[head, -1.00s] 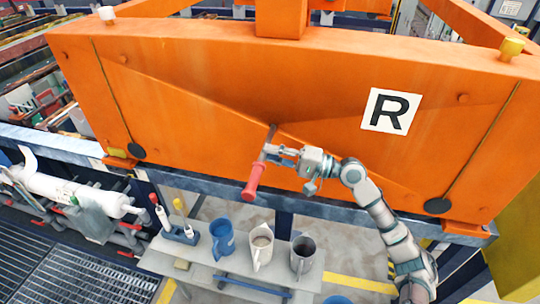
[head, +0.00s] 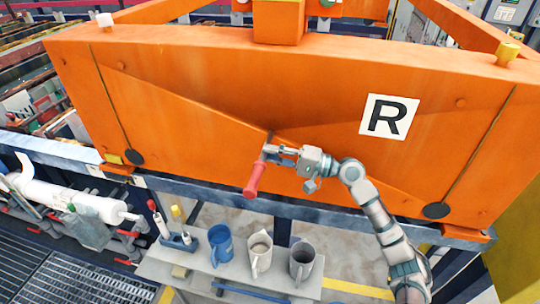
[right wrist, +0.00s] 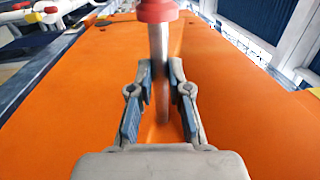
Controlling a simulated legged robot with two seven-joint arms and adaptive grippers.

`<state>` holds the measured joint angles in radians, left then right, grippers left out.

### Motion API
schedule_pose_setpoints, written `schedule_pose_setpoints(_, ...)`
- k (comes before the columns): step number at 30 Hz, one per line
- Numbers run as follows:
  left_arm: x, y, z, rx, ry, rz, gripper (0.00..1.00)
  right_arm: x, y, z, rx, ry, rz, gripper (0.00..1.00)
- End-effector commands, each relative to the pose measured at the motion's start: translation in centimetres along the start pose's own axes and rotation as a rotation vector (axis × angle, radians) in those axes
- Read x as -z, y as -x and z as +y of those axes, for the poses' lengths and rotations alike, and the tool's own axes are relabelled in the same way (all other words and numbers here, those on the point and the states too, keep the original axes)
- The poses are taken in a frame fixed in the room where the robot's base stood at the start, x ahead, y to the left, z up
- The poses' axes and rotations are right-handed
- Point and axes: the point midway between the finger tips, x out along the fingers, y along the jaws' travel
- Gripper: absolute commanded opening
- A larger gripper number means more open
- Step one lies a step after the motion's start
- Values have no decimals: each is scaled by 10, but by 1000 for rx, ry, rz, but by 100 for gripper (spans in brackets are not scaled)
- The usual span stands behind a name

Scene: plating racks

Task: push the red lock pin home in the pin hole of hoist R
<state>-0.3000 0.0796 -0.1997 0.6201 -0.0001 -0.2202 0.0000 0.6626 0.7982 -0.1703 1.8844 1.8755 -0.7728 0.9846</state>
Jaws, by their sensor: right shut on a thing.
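The red lock pin (head: 254,181) has a red handle and a grey metal shaft. My right gripper (head: 272,151) is shut on its shaft in front of the orange beam of hoist R (head: 205,145). The handle hangs toward the viewer and down; the shaft tip points up to the beam face. In the right wrist view the shaft (right wrist: 158,55) stands between the two fingers (right wrist: 158,95), with the red collar at the top edge. The pin hole cannot be made out, and I cannot tell how deep the tip sits. My left gripper is out of view.
A white plate marked R (head: 389,116) is on the beam, right of my gripper. A blue rail runs under the beam.

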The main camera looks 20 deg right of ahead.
Motion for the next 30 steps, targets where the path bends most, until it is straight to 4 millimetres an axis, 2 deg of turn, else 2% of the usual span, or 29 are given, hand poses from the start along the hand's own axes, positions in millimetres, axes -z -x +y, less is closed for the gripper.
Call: schedule_pose_setpoints(30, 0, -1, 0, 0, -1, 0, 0, 26, 3, -3, 6, 2, 6, 0)
